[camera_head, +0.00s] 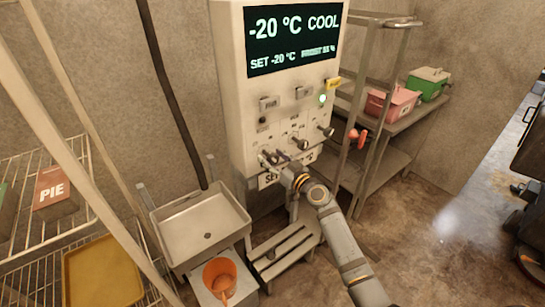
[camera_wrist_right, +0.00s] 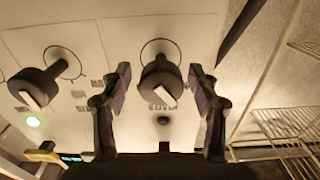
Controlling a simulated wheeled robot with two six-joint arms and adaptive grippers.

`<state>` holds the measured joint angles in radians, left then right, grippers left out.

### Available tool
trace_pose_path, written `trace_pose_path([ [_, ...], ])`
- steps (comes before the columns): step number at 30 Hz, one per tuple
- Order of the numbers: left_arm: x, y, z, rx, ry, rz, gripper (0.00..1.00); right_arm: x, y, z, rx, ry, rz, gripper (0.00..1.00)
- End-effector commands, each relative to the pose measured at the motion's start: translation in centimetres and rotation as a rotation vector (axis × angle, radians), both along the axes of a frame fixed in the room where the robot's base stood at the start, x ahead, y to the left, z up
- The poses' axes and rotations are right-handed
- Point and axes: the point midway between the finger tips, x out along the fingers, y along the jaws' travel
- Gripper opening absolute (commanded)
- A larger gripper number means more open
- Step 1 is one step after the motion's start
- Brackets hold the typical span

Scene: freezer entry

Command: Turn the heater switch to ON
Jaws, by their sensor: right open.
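A pale control panel (camera_head: 237,110) on the wall carries a row of dark knobs with white pointers. My right gripper (camera_head: 274,160) is at the leftmost knob in the head view. In the right wrist view, my right gripper (camera_wrist_right: 160,75) is open, with one finger on each side of a dark knob (camera_wrist_right: 158,84). Gaps show between the knob and both fingers. The labels are too blurred to tell which knob is the heater switch. A second knob (camera_wrist_right: 36,86) is left of the gripper in that view. My left gripper is out of view.
A display (camera_head: 293,36) reads -20 °C COOL above a lit green lamp (camera_head: 323,99). A sink (camera_head: 203,228), an orange bucket (camera_head: 220,273) and a slatted step (camera_head: 285,249) stand below. A metal shelf (camera_head: 385,118) with boxes is right of the panel.

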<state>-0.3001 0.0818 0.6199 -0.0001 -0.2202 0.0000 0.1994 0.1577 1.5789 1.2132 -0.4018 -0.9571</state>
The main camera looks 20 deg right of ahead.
Motion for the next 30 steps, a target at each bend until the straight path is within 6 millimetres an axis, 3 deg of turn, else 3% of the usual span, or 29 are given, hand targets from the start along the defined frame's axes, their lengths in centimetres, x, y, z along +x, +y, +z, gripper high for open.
trace_pose_path([
  [7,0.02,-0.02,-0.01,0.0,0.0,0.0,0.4,0.09,0.05,-0.08,0.001,0.001,0.0,0.61],
  [19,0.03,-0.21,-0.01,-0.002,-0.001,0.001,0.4,0.06,0.03,-0.07,0.001,0.001,0.0,0.07],
  [30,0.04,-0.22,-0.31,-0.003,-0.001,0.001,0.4,0.06,0.0,-0.14,0.064,0.024,0.0,0.06],
])
